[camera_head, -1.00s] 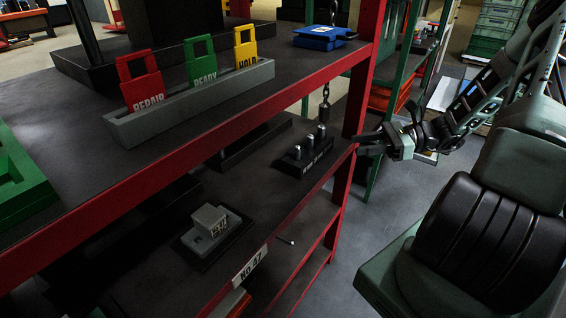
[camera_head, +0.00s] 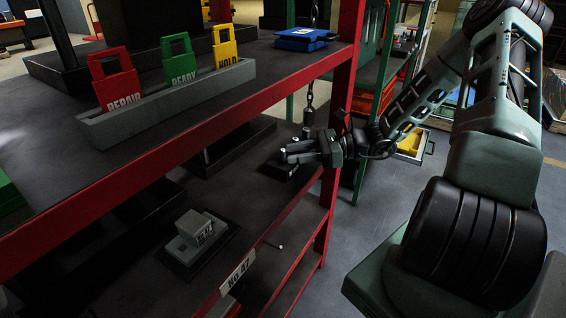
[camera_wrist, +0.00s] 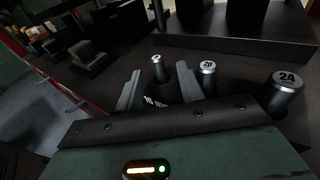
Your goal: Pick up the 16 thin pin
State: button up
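The 16 pin (camera_wrist: 160,72) is a slim grey metal cylinder standing upright at the left end of the row in the wrist view. The holder label (camera_wrist: 156,102) beneath it partly reads 16. My gripper (camera_wrist: 158,84) is open, with one finger on each side of this pin, and I see gaps at both sides. The 20 pin (camera_wrist: 207,78) stands just right of the right finger, and the thicker 24 pin (camera_wrist: 284,94) farther right. In the head view my gripper (camera_head: 286,152) hangs over the black pin holder (camera_head: 273,170) and hides most of the pins.
The red shelf post (camera_head: 337,130) and the upper shelf's red edge (camera_head: 190,145) are near my arm. A grey block (camera_head: 193,240) on a dark base stands on the same lower shelf, with bare shelf between.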

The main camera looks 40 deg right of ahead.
aim_at(283, 155)
jog(key=shift+x, duration=1.95)
jog(key=shift+s, duration=0.1)
grip_shut()
